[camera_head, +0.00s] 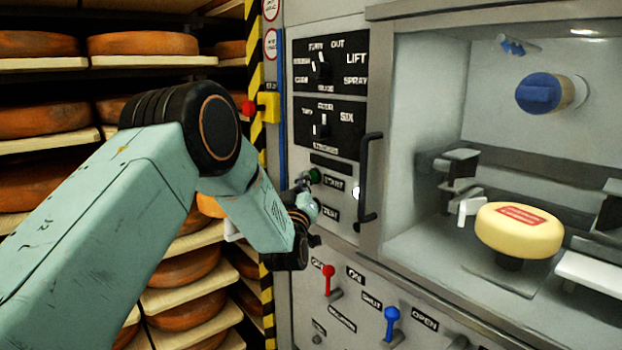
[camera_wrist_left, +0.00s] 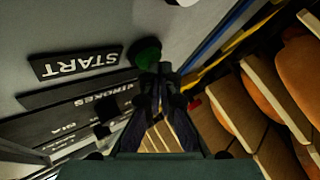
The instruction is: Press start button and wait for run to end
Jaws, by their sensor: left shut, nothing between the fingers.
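The green start button (camera_head: 315,175) sits on the machine's grey panel beside a START label (camera_head: 334,183). In the left wrist view the green button (camera_wrist_left: 146,52) is right by the fingertips, next to the large START label (camera_wrist_left: 80,64). My left gripper (camera_head: 302,187) is shut and empty, with its tips at the button; it also shows in the left wrist view (camera_wrist_left: 164,70). I cannot tell whether the tips touch the button or whether it is pushed in. My right gripper is in neither view.
A dark door handle (camera_head: 368,178) stands out right of the button. Red (camera_head: 328,280) and blue (camera_head: 391,322) levers stick out below. A yellow cheese wheel (camera_head: 519,229) sits inside the open-looking chamber. A red emergency button (camera_head: 249,107) and cheese shelves (camera_head: 150,62) are left.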

